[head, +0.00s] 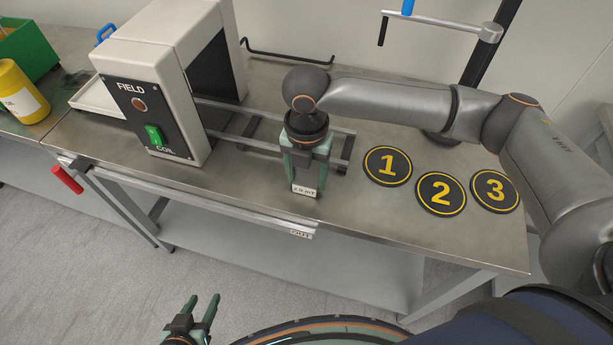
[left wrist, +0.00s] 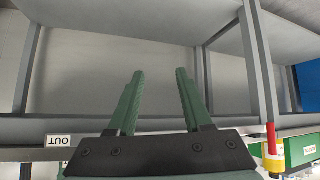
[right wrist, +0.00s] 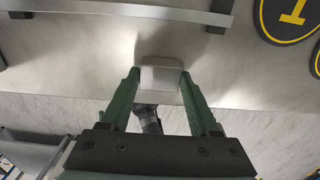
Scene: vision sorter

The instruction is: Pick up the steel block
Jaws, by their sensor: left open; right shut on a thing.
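A small light-grey block (head: 304,191) with dark lettering too small to read surely is between the fingertips of my right gripper (head: 306,183), which is shut on it. It looks like the steel block. In the right wrist view the block (right wrist: 161,76) shows pale and smooth between both fingers. It is near the front edge of the bench; I cannot tell whether it touches the top. My left gripper (head: 204,306) is open and empty, low in front of the bench. In the left wrist view its fingers (left wrist: 160,78) stand apart with nothing between them.
The beige field coil box (head: 125,110) stands left of the right gripper, with metal rails (head: 245,138) running out of it. Round pads 1 (head: 374,172), 2 (head: 428,203) and 3 (head: 481,201) lie empty to the right. A yellow bottle (head: 18,92) and green bin (head: 32,48) are far left.

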